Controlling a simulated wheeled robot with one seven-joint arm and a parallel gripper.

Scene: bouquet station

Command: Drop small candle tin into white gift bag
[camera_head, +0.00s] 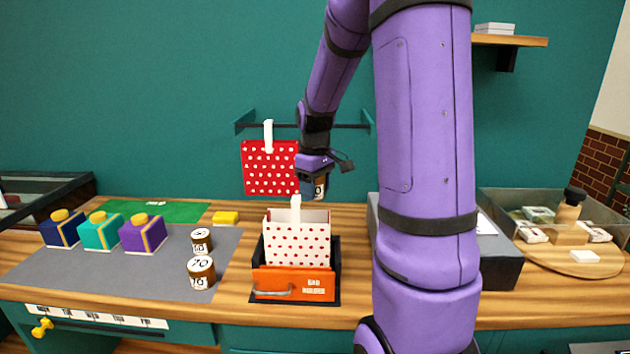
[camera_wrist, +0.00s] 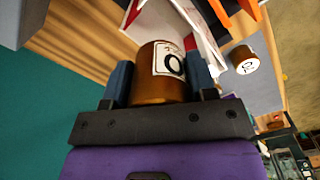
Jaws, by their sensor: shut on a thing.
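My gripper (camera_head: 316,176) is above and slightly right of the white gift bag, toward the back. It is shut on a small candle tin, seen between the fingers in the wrist view (camera_wrist: 172,68). The tin is brown with a white label; in the head view only a small part of it shows. The white gift bag (camera_head: 296,244) with red dots stands upright in a bag holder (camera_head: 293,282) with an orange front. Its top is open, with a white handle at the back. In the wrist view the bag (camera_wrist: 172,20) is just beyond the held tin.
Two candle tins (camera_head: 201,240) (camera_head: 201,272) stand on a grey mat (camera_head: 120,268), left of the holder. Several coloured gift boxes (camera_head: 142,234) stand farther left. A red dotted bag (camera_head: 269,168) hangs from a wall rail behind. A dark grey box (camera_head: 497,262) is right of the holder.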

